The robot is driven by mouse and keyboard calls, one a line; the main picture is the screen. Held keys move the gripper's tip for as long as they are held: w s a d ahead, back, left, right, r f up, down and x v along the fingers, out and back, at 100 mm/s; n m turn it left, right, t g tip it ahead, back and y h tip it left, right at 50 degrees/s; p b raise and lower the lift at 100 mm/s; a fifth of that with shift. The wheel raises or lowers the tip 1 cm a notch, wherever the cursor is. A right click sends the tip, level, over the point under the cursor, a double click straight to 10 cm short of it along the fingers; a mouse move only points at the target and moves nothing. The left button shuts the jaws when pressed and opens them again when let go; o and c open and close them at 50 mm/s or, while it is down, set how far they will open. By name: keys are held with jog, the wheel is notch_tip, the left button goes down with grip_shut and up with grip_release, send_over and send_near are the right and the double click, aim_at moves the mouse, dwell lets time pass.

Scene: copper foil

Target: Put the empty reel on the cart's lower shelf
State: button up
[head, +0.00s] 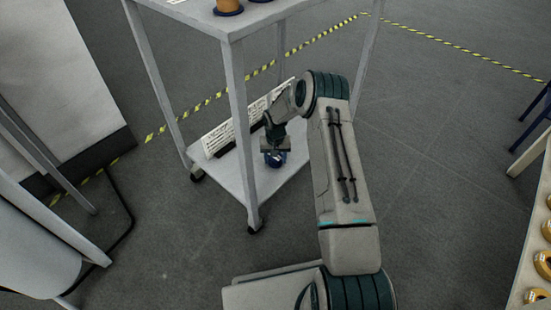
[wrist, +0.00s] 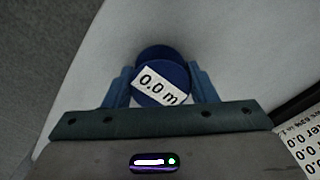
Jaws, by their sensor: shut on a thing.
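The empty reel (wrist: 176,76) is blue, with a white label reading "0.0 m". My gripper (wrist: 160,88) is shut on it, one finger on each side, in the wrist view. In the head view the reel (head: 275,158) is a small blue shape under my gripper (head: 274,148), over the cart's lower shelf (head: 228,174). The pale shelf (wrist: 235,50) fills most of the wrist view behind the reel. I cannot tell whether the reel touches the shelf.
A white printed board (head: 220,136) stands along the shelf's back, close to my gripper. A cart leg (head: 240,130) rises in front. The cart's top shelf (head: 232,32) overhangs and carries a copper-coloured reel (head: 228,6). The shelf's front left part is clear.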

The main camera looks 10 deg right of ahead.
jog(key=shift+f, duration=0.2)
jog(key=o, duration=1)
jog(key=shift+c, duration=0.2)
jog(key=shift+r, duration=0.1)
notch_tip(320, 180, up, 12)
jog(key=p, duration=0.4)
jog(key=shift+r, duration=0.15)
